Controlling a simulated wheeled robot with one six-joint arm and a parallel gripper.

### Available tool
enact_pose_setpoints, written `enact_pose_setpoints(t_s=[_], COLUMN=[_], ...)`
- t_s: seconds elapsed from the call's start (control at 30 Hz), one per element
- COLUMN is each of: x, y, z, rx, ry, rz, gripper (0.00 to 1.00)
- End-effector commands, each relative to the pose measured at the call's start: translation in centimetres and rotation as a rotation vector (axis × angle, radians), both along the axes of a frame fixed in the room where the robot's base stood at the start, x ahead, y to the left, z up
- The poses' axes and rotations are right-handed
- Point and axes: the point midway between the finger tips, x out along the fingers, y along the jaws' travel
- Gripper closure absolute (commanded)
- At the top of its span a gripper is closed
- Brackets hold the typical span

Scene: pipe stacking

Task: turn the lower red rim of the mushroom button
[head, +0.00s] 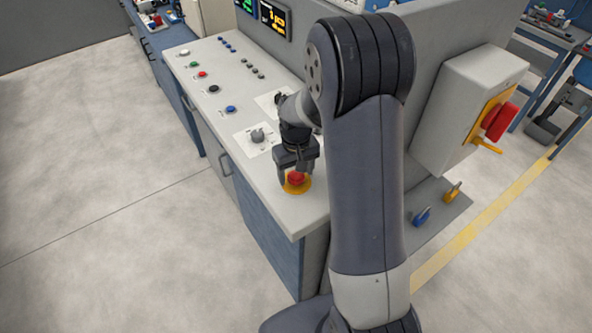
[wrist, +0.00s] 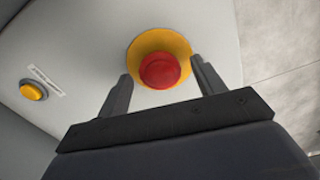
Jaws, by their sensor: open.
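The red mushroom button (head: 296,178) sits on a round yellow plate (head: 303,187) near the front corner of the grey console top. In the wrist view the red button (wrist: 160,70) shows its domed top and a lower red rim around it, on the yellow plate (wrist: 150,42). My gripper (head: 297,172) is over the button, pointing down. In the wrist view my gripper (wrist: 160,75) is open, one finger on each side of the button. I see gaps between the fingers and the rim, and cannot tell how low the fingertips reach.
A yellow push button (wrist: 33,90) lies left of the mushroom button. The console (head: 240,110) carries several buttons and a grey knob (head: 257,136). A grey box with a red-and-yellow switch (head: 497,122) stands right of my arm. Open floor (head: 90,170) lies to the left.

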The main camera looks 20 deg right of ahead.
Motion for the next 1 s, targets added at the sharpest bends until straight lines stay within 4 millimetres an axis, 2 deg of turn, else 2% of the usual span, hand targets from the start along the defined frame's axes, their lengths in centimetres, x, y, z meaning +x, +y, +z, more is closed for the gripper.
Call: enact_pose_setpoints(t_s=[0.17, 0.7, 1.0], x=[0.00, 0.01, 0.02], y=[0.00, 0.00, 0.00], z=[-0.01, 0.02, -0.05], rx=[0.000, 0.000, 0.000], ry=[0.000, 0.000, 0.000], rz=[0.000, 0.000, -0.043], gripper=[0.35, 0.79, 0.80])
